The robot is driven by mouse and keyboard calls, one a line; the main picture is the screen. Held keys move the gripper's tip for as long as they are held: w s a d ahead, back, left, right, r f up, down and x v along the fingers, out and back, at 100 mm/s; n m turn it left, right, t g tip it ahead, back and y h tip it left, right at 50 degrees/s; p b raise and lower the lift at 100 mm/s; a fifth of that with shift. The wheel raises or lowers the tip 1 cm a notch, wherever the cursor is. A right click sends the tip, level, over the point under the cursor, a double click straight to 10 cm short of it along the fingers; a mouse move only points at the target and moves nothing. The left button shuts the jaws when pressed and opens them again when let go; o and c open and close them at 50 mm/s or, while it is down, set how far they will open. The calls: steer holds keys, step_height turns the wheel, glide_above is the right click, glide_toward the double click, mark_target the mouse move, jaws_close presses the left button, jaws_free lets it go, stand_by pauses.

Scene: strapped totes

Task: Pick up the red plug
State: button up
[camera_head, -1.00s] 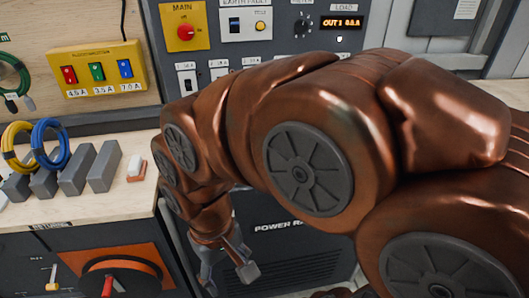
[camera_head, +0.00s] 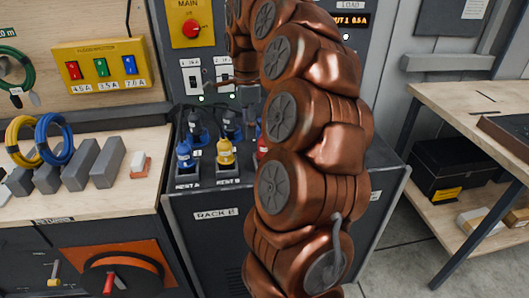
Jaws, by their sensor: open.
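The red plug (camera_head: 262,148) stands on top of the dark rack; only its left part shows, and my copper arm hides the rest and its seat. My gripper (camera_head: 238,92) is small and partly hidden at the far end of my arm, in front of the switch panel, above and behind the plugs. It is open and apart from the red plug, and nothing shows between its fingers. A yellow plug (camera_head: 225,152) stands left of the red plug in the seat marked REST B. A blue plug (camera_head: 184,154) stands in REST A.
More dark blue plugs (camera_head: 195,127) stand behind the front row. My arm blocks the rack's right side. A left bench (camera_head: 110,205) holds grey blocks, cable coils and a white-and-orange block (camera_head: 139,166). A wooden table (camera_head: 450,105) stands at right, with clear floor between.

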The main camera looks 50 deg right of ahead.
mark_target(265, 151)
steer(key=d+m, duration=0.1)
steer(key=d, duration=0.1)
steer(key=d+m, duration=0.1)
steer(key=d, duration=0.1)
steer(key=shift+f+m, duration=0.15)
steer(key=shift+m, duration=0.15)
steer(key=shift+s+d+f+m, duration=0.2)
steer(key=shift+d+m, duration=0.1)
steer(key=shift+d, duration=0.1)
steer(key=shift+s+f+p, duration=0.1)
steer(key=shift+f+p, duration=1.2)
steer(key=shift+f, duration=2.5)
steer(key=c, duration=1.3)
